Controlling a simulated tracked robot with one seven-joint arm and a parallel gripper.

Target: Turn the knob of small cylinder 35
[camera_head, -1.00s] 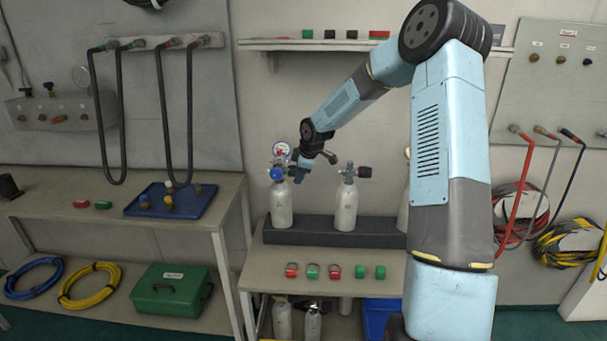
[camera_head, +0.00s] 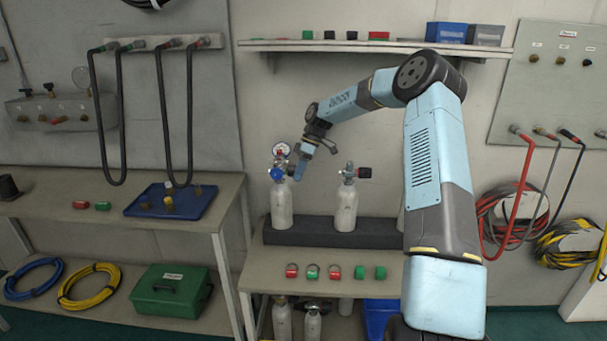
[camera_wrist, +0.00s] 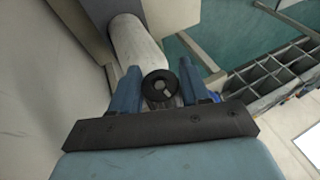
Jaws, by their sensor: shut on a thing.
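A white cylinder (camera_head: 282,205) stands upright at the left end of a dark rack (camera_head: 300,232). It has a valve with a blue knob (camera_head: 276,174) and a gauge (camera_head: 281,149) on top. My gripper (camera_head: 297,177) comes down from the upper right to this valve's right side. In the wrist view a round black knob (camera_wrist: 158,85) sits between the two blue fingers of my gripper (camera_wrist: 160,84), with the white cylinder (camera_wrist: 135,45) behind it. The fingers are shut on that knob. I cannot read any cylinder number.
A second white cylinder (camera_head: 346,207) with a black knob (camera_head: 364,172) stands to the right in the rack. Several red and green caps (camera_head: 334,271) lie on the table in front. A wall shelf (camera_head: 350,46) runs above. My arm hides the rack's right part.

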